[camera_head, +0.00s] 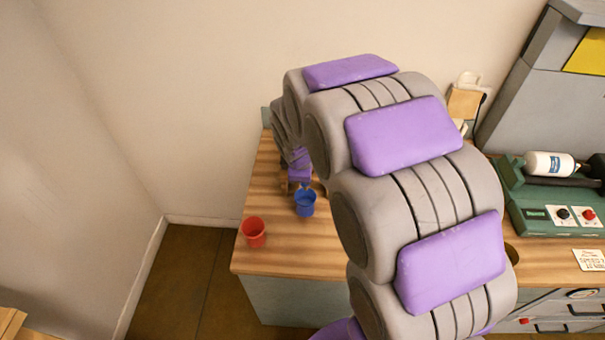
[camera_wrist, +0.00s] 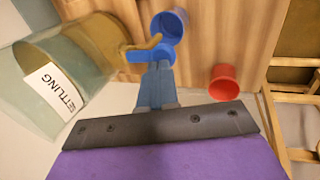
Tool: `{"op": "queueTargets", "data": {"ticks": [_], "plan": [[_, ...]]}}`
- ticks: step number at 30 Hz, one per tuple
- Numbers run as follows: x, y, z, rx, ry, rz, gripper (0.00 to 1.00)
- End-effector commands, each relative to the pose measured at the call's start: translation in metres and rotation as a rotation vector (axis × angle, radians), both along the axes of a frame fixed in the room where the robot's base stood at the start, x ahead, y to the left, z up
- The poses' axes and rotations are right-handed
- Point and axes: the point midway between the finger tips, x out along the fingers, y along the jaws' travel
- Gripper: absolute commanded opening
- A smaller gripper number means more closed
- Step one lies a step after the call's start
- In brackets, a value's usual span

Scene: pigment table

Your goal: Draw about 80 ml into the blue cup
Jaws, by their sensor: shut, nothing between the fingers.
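The blue cup (camera_head: 305,206) stands on the wooden table, left of my arm. In the wrist view the blue cup (camera_wrist: 170,28) is just beyond the fingertips. A clear tank (camera_wrist: 92,62) labelled "SETTLING" is at the left of the wrist view. A tan curved piece (camera_wrist: 143,45) runs from it to the cup's mouth; I cannot tell whether it is spout or liquid. A blue bar (camera_wrist: 138,57) lies below it, by the fingertips. My gripper (camera_wrist: 161,68) is shut and empty, close to the bar; contact is unclear. The cup's fill level cannot be read.
A red cup (camera_head: 254,232) stands near the table's front left edge, and shows right of the gripper in the wrist view (camera_wrist: 224,83). A green device (camera_head: 555,205) with knobs and a white bottle (camera_head: 549,164) is at the right. My arm hides the middle of the table.

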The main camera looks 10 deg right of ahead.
Motion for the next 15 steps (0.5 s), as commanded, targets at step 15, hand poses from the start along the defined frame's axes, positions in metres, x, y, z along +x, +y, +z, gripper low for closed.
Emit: {"op": "queueTargets", "data": {"ticks": [15], "plan": [[-0.009,0.012,0.105,-0.002,-0.003,-0.001,0.00]]}}
